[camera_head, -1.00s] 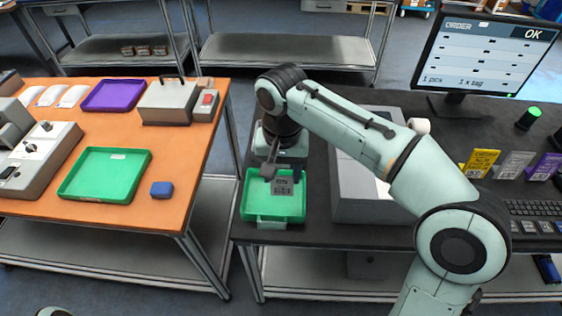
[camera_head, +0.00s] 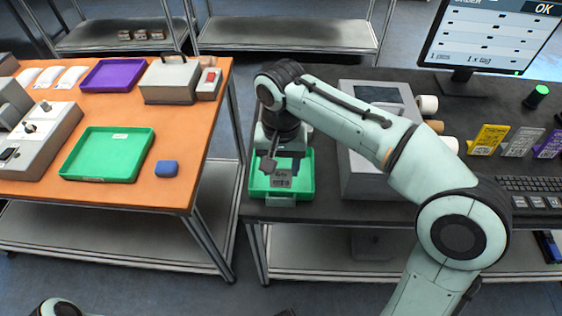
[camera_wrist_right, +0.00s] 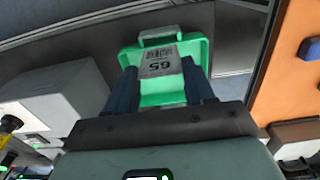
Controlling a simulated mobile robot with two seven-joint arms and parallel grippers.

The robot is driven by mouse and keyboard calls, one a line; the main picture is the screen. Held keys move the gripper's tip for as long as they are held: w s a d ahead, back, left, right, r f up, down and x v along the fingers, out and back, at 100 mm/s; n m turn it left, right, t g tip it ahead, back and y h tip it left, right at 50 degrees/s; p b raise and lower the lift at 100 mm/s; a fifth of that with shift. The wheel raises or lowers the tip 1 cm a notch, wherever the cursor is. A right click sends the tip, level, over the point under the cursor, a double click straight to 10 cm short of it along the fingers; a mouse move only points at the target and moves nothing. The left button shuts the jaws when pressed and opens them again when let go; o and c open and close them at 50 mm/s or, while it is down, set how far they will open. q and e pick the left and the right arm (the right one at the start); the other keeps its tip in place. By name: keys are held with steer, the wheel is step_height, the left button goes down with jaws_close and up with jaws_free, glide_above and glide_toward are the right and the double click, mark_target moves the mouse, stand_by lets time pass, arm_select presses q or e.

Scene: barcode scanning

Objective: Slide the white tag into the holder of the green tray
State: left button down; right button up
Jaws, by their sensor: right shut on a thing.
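The green tray (camera_head: 309,187) sits on the dark bench near its left edge, with a small holder (camera_head: 282,201) on its front wall. The holder also shows in the right wrist view (camera_wrist_right: 158,36). My right gripper (camera_head: 284,168) is over this tray, shut on the white tag (camera_head: 283,181), which looks greyish. In the right wrist view the tag (camera_wrist_right: 160,62), with a barcode and a number, lies between the blue fingers (camera_wrist_right: 160,80), close to the holder. I cannot tell whether tag and holder touch. My left gripper is not in view.
A grey box-shaped machine (camera_head: 362,178) stands right of the tray. Yellow, grey and purple tags (camera_head: 520,141) stand farther right, near a keyboard (camera_head: 525,190). The orange table (camera_head: 165,198) at left holds another green tray (camera_head: 108,154) and a blue block (camera_head: 167,168).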

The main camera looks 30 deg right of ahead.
mark_target(281, 178)
step_height(281, 178, down, 2)
steer(key=shift+f+b, duration=0.1)
steer(key=shift+b, duration=0.75)
steer(key=shift+f+b, duration=0.75)
steer(key=shift+f, duration=0.7)
steer(key=o, duration=1.3)
steer(key=shift+o, duration=0.2)
step_height(281, 178, up, 13)
steer(key=p, duration=0.4)
steer(key=shift+r, duration=0.2)
